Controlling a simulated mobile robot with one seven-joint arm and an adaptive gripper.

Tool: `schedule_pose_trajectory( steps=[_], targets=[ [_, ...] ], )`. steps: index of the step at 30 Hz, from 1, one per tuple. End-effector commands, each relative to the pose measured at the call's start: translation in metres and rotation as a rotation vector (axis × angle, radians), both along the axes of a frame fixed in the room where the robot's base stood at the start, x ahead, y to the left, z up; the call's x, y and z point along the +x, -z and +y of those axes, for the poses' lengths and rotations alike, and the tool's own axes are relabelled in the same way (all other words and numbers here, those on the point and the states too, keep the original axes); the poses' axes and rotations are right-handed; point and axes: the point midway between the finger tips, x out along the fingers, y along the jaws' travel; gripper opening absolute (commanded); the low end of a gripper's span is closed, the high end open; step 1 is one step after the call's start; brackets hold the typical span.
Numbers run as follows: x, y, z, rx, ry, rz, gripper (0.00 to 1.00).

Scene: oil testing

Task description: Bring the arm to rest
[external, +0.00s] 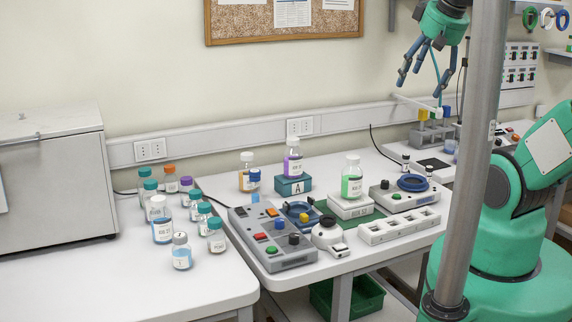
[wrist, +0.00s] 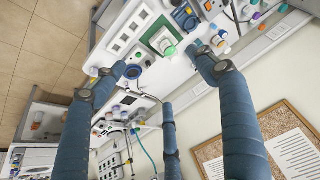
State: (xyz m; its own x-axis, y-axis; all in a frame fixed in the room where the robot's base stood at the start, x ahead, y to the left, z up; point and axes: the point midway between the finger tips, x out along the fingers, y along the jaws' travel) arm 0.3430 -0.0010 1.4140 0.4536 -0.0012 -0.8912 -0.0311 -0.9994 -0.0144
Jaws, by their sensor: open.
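My green arm (external: 545,170) stands at the right of the external view, partly behind a grey post. My gripper (external: 421,78) hangs high over the right part of the bench, well above everything on it. Its dark blue fingers are spread, with nothing between them. In the wrist view the gripper (wrist: 162,80) shows its fingers apart, with the bench beyond them. The post hides part of the arm between the base and the gripper.
A green-filled bottle (external: 351,177) stands on a white device. A purple bottle (external: 293,157) stands on a blue block. A grey control box (external: 272,238) and several small bottles stand farther left. The grey post (external: 474,150) rises in front of my arm. The air around my fingers looks clear.

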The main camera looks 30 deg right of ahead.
Motion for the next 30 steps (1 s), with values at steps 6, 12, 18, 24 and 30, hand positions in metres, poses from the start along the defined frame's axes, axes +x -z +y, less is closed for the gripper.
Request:
schedule_pose_trajectory(
  steps=[6,12,18,24,30],
  targets=[
    [-0.015,0.000,0.001,-0.014,-0.031,-0.021,0.72],
    [-0.016,0.000,0.001,-0.015,-0.032,-0.021,0.72],
    [-0.015,0.002,0.001,-0.015,-0.032,-0.021,0.72],
    [-0.015,0.019,0.001,-0.015,-0.030,-0.021,0.72],
    [-0.015,0.051,0.001,-0.015,-0.030,-0.021,0.72]
  ],
)
